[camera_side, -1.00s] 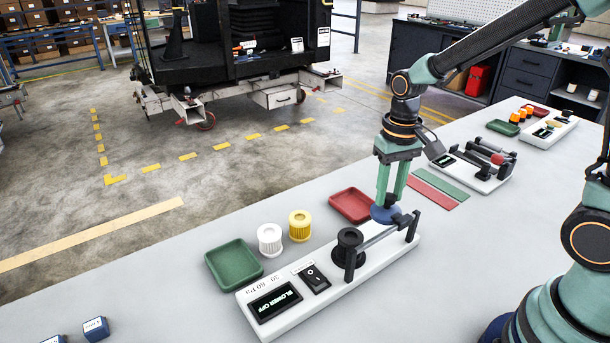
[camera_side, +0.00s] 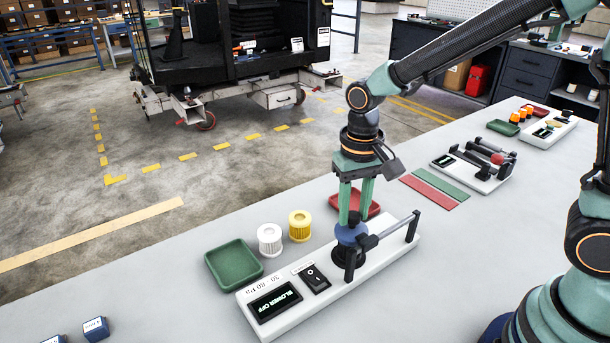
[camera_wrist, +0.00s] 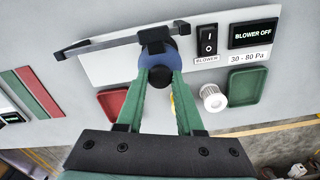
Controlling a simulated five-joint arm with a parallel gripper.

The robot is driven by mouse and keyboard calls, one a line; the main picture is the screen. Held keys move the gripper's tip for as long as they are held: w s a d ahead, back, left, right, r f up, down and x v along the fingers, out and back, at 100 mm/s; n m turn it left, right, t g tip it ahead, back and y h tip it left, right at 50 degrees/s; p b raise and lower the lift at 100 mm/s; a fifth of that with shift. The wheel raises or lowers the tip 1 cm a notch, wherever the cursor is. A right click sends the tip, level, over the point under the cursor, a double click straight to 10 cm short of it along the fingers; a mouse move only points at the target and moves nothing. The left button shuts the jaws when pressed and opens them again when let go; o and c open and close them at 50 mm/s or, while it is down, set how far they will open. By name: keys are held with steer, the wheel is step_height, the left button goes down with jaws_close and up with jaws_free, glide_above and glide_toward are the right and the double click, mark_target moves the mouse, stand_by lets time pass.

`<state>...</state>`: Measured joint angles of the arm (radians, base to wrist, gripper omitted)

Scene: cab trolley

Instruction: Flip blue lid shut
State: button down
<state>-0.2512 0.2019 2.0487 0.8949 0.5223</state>
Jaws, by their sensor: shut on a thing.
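The blue lid (camera_side: 350,235) is a round disc over the black round port (camera_side: 349,258) on the white blower unit (camera_side: 325,293). My gripper (camera_side: 353,221) is shut on the lid from above, fingers pointing down. In the wrist view, the lid (camera_wrist: 163,58) sits between my fingertips (camera_wrist: 160,72) and hides most of the port. I cannot tell whether the lid touches the port's rim.
A black rocker switch (camera_side: 314,278) and a display reading "BLOWER OFF" (camera_side: 274,302) are on the unit. White (camera_side: 270,240) and yellow (camera_side: 299,226) filters, a green tray (camera_side: 234,264) and a red tray (camera_side: 366,205) stand behind it. The bench in front is clear.

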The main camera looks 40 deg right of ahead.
mark_target(356, 215)
steer(key=c, duration=0.6)
jaws_free()
steer(key=shift+a+r, duration=0.1)
steer(key=shift+a, duration=0.2)
steer(key=shift+o, duration=0.3)
steer(key=shift+d, duration=0.1)
step_height(356, 215, up, 12)
steer(key=s+d+n+t, duration=0.3)
steer(key=s+d+t, duration=0.2)
steer(key=d, duration=0.4)
steer(key=shift+s+d+t, duration=0.25)
steer(key=shift+s+t, duration=0.05)
steer(key=shift+s, duration=0.6)
